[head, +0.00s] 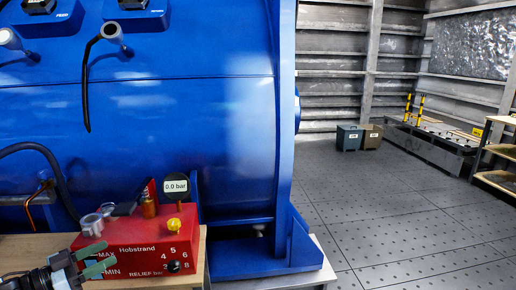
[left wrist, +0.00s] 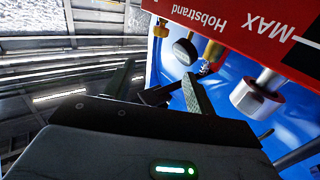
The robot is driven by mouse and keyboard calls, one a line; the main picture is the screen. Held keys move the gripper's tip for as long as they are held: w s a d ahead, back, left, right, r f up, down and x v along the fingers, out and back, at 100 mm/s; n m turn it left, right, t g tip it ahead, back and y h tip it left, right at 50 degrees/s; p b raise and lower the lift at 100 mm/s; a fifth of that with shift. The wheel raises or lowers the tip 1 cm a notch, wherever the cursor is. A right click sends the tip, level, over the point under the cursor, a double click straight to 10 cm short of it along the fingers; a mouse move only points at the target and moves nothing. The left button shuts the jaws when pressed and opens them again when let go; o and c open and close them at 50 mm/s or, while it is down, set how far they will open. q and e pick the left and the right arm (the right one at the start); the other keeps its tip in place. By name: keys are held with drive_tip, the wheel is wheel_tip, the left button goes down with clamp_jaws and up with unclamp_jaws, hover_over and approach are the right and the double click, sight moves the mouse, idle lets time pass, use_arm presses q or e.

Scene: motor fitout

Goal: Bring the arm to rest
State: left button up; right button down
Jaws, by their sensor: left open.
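My left gripper (head: 97,259) is at the lower left of the head view, in front of the left part of the red Hobstrand box (head: 148,240). Only the wrist end of my left arm shows. My right arm and gripper are not in view.
A large blue motor housing (head: 170,120) fills the left and middle. The red box stands on a wooden surface (head: 206,248) and carries a yellow knob (head: 174,224) and a gauge reading 0.0 bar (head: 176,186). Bins (head: 349,138) stand far back.

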use_arm(q)
drive_tip(key=s+d+f+n+y+p, duration=0.2)
drive_tip(key=s+d+f+p, duration=0.1)
drive_tip(key=s+d+f, duration=0.6)
drive_tip(key=s+d+f+n+y+p, duration=0.1)
drive_tip(key=s+d+f+p, duration=0.2)
drive_tip(key=s+d+f, duration=0.65)
drive_tip(key=s+d+n+g+y+p, duration=0.1)
drive_tip(key=s+d+g+y+p, duration=0.1)
drive_tip(key=s, duration=1)
drive_tip(key=s+d+n+g+y+p, duration=0.1)
drive_tip(key=s+d+g+y+p, duration=0.1)
drive_tip(key=s, duration=0.9)
drive_tip(key=shift+s+d+r+n+g+y+p, duration=0.25)
drive_tip(key=shift+s+n+g+y+p, duration=0.25)
drive_tip(key=shift+y, duration=0.7)
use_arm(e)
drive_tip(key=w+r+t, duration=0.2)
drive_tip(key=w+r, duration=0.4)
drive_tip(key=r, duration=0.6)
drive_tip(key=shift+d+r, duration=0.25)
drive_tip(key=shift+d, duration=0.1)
